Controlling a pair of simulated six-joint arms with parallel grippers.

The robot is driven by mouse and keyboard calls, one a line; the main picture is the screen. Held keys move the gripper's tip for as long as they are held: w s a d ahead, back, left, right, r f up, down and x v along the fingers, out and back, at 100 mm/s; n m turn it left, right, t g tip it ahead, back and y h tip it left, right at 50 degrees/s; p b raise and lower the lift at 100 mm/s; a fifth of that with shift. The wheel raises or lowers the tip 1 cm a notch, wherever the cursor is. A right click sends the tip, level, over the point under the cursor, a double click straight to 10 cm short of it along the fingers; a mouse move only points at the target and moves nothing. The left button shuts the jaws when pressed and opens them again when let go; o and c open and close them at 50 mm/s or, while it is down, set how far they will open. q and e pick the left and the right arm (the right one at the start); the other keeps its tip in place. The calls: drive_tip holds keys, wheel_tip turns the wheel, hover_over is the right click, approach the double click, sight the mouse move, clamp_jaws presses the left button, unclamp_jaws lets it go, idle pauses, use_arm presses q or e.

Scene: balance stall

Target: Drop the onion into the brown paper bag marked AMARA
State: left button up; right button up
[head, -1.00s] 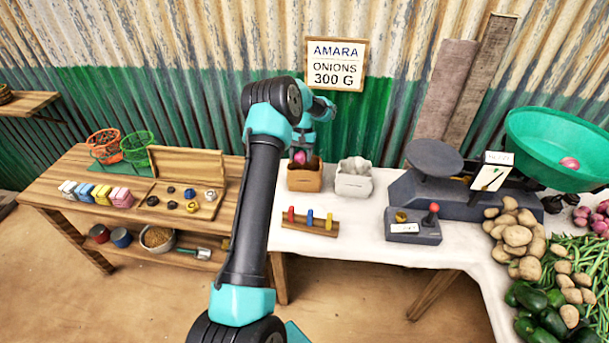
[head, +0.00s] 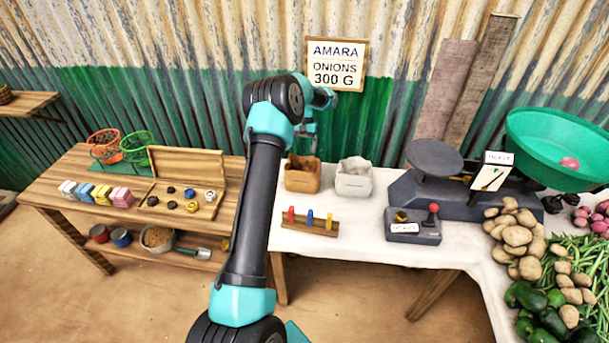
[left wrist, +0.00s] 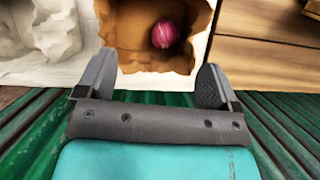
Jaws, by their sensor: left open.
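The brown paper bag (head: 302,181) stands upright on the white cloth, left of a white bag. In the left wrist view its open top (left wrist: 128,40) faces the camera, and a purple-red onion (left wrist: 164,34) lies inside it. In the head view that onion is hidden. Any name on the brown bag is too small to read. My left gripper (left wrist: 155,82) is open and empty above the bag's near rim in the wrist view, with no finger touching the onion. My right gripper is not in view.
The white bag (head: 353,181) stands close to the brown one. A wooden rack with coloured pegs (head: 310,222) is in front. A scale (head: 440,195) and green pan (head: 550,140) with an onion are at right. A sign (head: 336,64) reads AMARA ONIONS 300 G.

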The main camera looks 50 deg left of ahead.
use_arm(q)
drive_tip(key=v, duration=1.3)
drive_tip(key=shift+w+r, duration=0.2)
drive_tip(key=shift+r, duration=0.05)
drive_tip(key=shift+a, duration=0.1)
